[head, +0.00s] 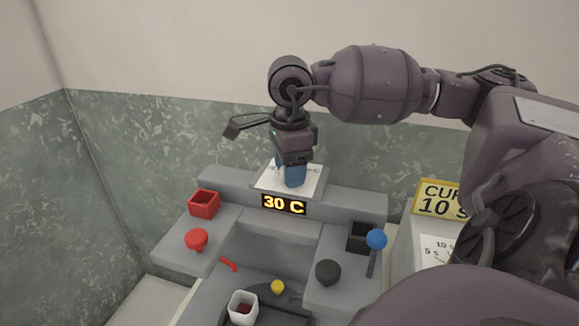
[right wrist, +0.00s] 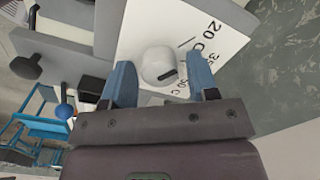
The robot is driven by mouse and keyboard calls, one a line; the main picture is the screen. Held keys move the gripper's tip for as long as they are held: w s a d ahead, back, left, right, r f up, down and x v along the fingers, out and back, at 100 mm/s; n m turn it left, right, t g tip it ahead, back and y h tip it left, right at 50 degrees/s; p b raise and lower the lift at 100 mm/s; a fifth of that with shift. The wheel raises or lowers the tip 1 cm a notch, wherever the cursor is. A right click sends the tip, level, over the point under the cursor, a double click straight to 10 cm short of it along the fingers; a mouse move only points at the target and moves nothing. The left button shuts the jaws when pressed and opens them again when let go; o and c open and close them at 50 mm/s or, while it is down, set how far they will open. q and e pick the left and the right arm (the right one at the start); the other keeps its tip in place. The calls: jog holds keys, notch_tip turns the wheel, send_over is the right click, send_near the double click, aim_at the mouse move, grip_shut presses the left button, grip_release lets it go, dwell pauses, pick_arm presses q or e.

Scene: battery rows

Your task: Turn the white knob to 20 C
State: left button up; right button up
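The white knob (right wrist: 157,63) shows in the right wrist view, round with a short black mark near its edge. It sits on a white dial plate (right wrist: 205,18) with printed labels, among them 20 C and 50 C. The display (head: 284,204) below the plate reads 30 C. My right gripper (head: 292,182) is over the plate in the head view and hides the knob there. In the right wrist view its blue fingers (right wrist: 162,78) are open, one on each side of the knob, with a small gap visible on both sides. My left gripper is not in view.
The grey console also carries a red box (head: 204,204), a red knob (head: 196,240), a black knob (head: 328,272), a lever with a blue ball (head: 376,239) and a yellow knob (head: 278,287). A white cup (head: 243,306) stands at the front. A yellow-framed sign (head: 437,199) is at right.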

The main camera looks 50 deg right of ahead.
jog(key=shift+o, duration=0.3)
notch_tip(320, 180, up, 11)
dwell(0.5)
jog(key=shift+s+f, duration=0.1)
dwell(0.4)
